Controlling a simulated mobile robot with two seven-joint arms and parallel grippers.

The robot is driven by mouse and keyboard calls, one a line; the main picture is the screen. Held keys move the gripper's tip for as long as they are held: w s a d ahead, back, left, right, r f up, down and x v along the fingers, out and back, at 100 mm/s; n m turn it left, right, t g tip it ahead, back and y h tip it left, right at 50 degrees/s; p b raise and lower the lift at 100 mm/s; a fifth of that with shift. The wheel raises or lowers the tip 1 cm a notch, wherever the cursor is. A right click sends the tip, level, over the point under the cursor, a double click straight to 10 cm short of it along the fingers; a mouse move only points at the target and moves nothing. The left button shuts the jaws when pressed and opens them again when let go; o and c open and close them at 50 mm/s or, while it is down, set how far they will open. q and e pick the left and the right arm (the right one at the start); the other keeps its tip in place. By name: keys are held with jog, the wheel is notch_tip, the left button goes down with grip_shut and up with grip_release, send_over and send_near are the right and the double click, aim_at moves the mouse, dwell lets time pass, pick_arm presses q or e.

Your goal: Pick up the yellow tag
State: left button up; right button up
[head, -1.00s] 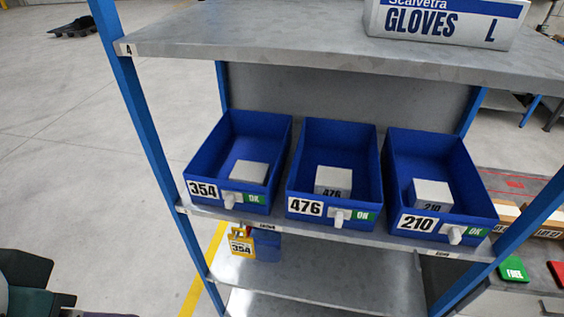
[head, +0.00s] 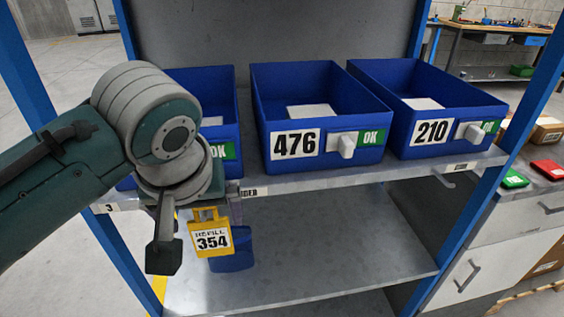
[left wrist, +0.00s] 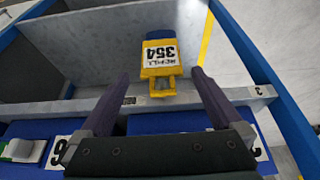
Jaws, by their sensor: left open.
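The yellow tag (head: 209,240), printed REFILL 354, hangs at the front edge of the shelf, below the left bin. My left gripper (head: 197,235) is open in front of the shelf edge beside the tag, partly hidden by my own wrist. In the left wrist view the tag (left wrist: 160,58) shows upside down, beyond and between the two spread fingers (left wrist: 160,76). The fingers do not appear to touch it. My right gripper is not in view.
Blue bins 476 (head: 318,154) and 210 (head: 440,146) stand on the shelf; my arm partly covers the left bin (head: 227,108). A blue piece (head: 233,259) hangs behind the tag. The lower shelf (head: 320,255) is bare. A blue upright (head: 110,250) stands left of the tag.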

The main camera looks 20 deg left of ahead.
aim_at(208, 226)
pick_arm(q)
jog(key=shift+a+b+x, duration=0.2)
jog(key=shift+b+x, duration=0.35)
jog(key=shift+x, duration=2.55)
jog(key=shift+w+r, duration=0.15)
jog(key=shift+c, duration=0.4)
jog(key=c, duration=1.1)
jog(key=shift+r, duration=0.1)
jog(key=shift+r, duration=0.15)
jog(key=s+d, duration=0.9)
jog(key=s, duration=0.6)
jog(key=shift+s+d, duration=0.15)
jog(key=shift+d, duration=0.05)
